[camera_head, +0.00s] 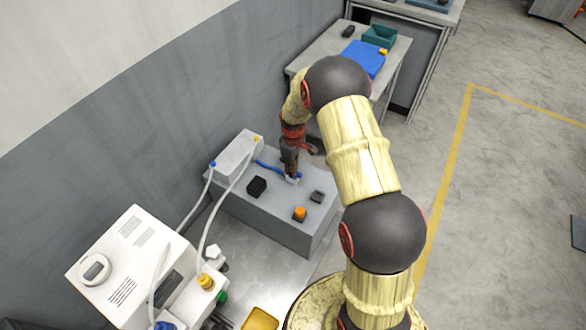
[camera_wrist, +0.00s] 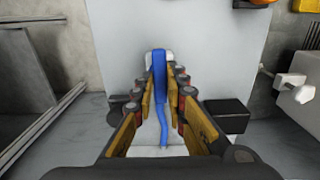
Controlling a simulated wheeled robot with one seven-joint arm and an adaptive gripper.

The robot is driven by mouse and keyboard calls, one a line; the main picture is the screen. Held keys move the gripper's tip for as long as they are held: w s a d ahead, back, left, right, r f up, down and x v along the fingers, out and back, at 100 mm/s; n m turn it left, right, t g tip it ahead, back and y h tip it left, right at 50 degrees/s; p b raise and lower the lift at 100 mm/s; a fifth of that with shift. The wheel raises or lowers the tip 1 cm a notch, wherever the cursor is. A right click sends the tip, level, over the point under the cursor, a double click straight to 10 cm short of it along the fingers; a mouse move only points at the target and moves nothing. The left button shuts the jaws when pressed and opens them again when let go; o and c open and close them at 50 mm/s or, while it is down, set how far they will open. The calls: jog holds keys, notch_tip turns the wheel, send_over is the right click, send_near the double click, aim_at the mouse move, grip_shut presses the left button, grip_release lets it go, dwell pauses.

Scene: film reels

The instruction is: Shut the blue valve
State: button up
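The blue valve shows in the wrist view as an upright blue lever (camera_wrist: 159,68) on a small white body (camera_wrist: 147,57). A blue hose (camera_wrist: 163,122) runs from it towards the bottom of the picture. My gripper (camera_wrist: 161,74) has one finger on each side of the lever, with its tips very close to the lever's sides. I cannot tell whether the fingers touch or hold it. In the head view my gripper (camera_head: 291,174) points down at the white valve body (camera_head: 293,181) on the grey block, and mostly hides the lever. The blue hose (camera_head: 266,168) leads left there.
The grey block (camera_head: 286,232) also carries a black box (camera_head: 257,187), an orange knob (camera_head: 300,212) and a dark grey block (camera_head: 317,196). A white box (camera_head: 238,152) with hoses stands at its back left. A white machine (camera_head: 125,262) is at lower left.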

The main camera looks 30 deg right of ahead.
grip_shut()
jog(key=shift+r+m+p, duration=0.1)
jog(key=shift+m+p, duration=0.6)
jog(key=shift+m, duration=0.3)
jog(key=m+p, duration=0.2)
jog(key=m, duration=0.1)
jog(key=shift+m, duration=0.3)
jog(key=m+p, duration=0.1)
jog(key=m, duration=0.2)
jog(key=shift+m, duration=0.3)
jog(key=m+p, duration=0.1)
jog(key=m, duration=0.3)
jog(key=shift+m+p, duration=0.3)
jog(key=shift+p, duration=0.05)
jog(key=shift+m+p, duration=0.45)
jog(key=shift+m, duration=1.65)
